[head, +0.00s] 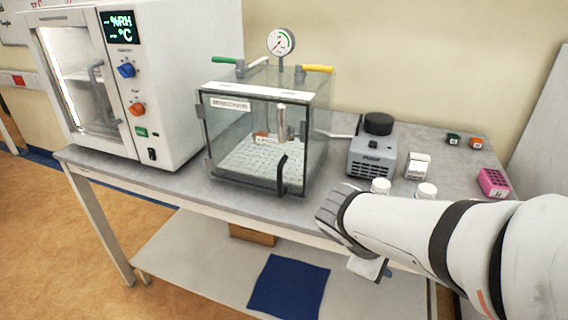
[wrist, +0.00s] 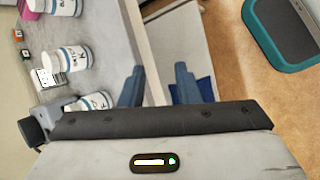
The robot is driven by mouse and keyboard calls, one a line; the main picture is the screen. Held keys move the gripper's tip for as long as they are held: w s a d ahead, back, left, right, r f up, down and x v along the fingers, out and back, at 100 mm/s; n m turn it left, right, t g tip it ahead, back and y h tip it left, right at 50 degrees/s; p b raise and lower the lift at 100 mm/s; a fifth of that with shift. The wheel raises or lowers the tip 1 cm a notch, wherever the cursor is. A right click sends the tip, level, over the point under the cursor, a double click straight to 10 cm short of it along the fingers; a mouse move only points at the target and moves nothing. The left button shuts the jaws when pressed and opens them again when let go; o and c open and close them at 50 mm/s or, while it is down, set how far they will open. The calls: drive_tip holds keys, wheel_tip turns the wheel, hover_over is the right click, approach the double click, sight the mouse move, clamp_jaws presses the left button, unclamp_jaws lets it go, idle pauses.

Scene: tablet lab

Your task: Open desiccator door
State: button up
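The desiccator (head: 262,130) is a clear glass box on the bench in the head view, with a pressure gauge (head: 281,41) and green and yellow valve handles on top. Its front door (head: 240,150) looks shut, with a dark vertical handle (head: 282,174) at the lower right. My gripper (head: 366,268) is in front of the bench edge, to the right of and below the door handle, and apart from it. In the wrist view the two fingers of my gripper (wrist: 158,88) are spread, with nothing between them. The desiccator is outside the wrist view.
A white oven-like cabinet (head: 180,90) stands left of the desiccator. A small pump (head: 372,150), white bottles (head: 381,186), a pink rack (head: 493,182) and small boxes are to the right. A lower shelf (head: 205,255) holds a blue mat (head: 289,287).

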drive_tip(key=w+a+n+t+h+b, duration=0.2)
drive_tip(key=w+n+t, duration=0.2)
drive_tip(key=w+n, duration=0.25)
drive_tip(key=n+t+y+b, duration=0.5)
drive_tip(key=n+t, duration=0.6)
drive_tip(key=n, duration=0.7)
approach(280, 184)
drive_tip(key=w+y, duration=0.1)
drive_tip(key=w, duration=0.2)
drive_tip(key=shift+m, duration=0.25)
drive_tip(key=w, duration=0.2)
drive_tip(key=w+d, duration=0.1)
drive_tip(key=w, duration=0.2)
drive_tip(key=w+d, duration=0.1)
drive_tip(key=w, duration=0.1)
drive_tip(key=shift+w+r+p, duration=0.1)
drive_tip(key=shift+w+p, duration=0.1)
drive_tip(key=shift+p, duration=0.2)
clamp_jaws()
drive_tip(key=shift+d, duration=0.1)
